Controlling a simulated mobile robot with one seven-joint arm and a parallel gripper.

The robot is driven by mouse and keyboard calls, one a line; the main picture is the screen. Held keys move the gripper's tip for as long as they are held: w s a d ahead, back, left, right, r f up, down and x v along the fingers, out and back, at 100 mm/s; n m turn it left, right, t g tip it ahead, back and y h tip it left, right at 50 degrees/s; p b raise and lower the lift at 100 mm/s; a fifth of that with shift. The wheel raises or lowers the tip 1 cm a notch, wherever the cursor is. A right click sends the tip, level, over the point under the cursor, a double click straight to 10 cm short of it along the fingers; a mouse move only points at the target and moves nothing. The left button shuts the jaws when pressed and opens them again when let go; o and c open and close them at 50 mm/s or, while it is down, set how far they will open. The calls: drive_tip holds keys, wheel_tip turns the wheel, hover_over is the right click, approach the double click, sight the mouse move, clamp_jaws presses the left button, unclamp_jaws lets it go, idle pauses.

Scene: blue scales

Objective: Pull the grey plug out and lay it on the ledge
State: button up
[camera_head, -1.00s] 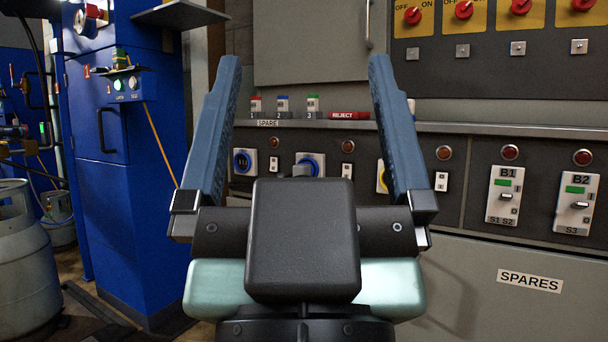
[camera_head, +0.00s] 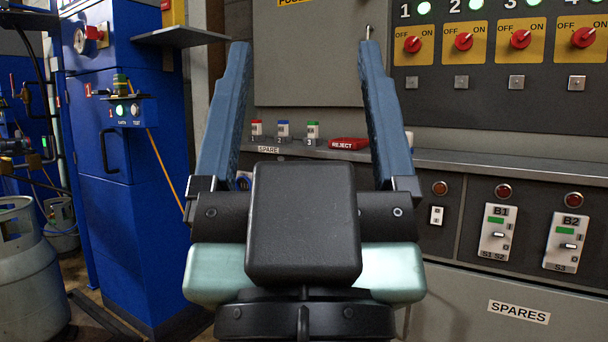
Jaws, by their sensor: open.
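My gripper (camera_head: 305,48) is open and empty, with its two blue fingers spread wide in front of the grey cabinet. The grey plug is hidden now behind my gripper's body. Only a sliver of a blue socket (camera_head: 243,180) shows beside the left finger's base. The ledge (camera_head: 470,160) is a grey shelf running across the cabinet above the socket row. The fingers overlap part of the ledge in this view.
The ledge's right part is bare. Red rotary switches (camera_head: 464,42) sit above it, and breakers B1 (camera_head: 497,233) and B2 (camera_head: 566,243) below. A blue cabinet (camera_head: 120,200) with a jutting shelf (camera_head: 180,36) and a gas cylinder (camera_head: 30,270) stand left.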

wheel_tip(320, 180, up, 22)
drive_tip(key=p, duration=1.9)
drive_tip(key=shift+r, duration=0.15)
